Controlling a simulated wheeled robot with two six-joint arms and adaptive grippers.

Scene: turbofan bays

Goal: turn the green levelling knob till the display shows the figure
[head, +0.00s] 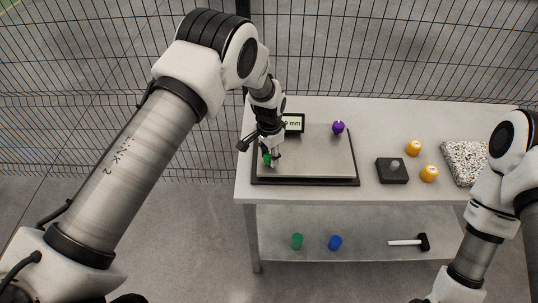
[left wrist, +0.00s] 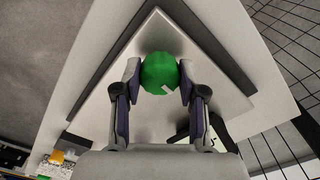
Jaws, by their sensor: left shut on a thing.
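The green levelling knob (left wrist: 160,73) sits at a corner of the metal plate (head: 315,150), with a small white mark on its top. My left gripper (left wrist: 160,80) has its fingers on both sides of the knob and is shut on it. In the head view the left gripper (head: 269,159) comes down over the green knob (head: 267,158), which is partly hidden. The display (head: 293,123) stands behind the plate; "mm" shows on it, but the arm hides part of the figure. My right arm is at the right edge, and its gripper is out of view.
A purple knob (head: 338,128) is at the plate's far side. To the right are a black block with a grey knob (head: 392,171), yellow pieces (head: 414,148) and a speckled slab (head: 463,162). The lower shelf holds a green piece (head: 297,241), a blue piece (head: 335,243) and a hammer (head: 410,242).

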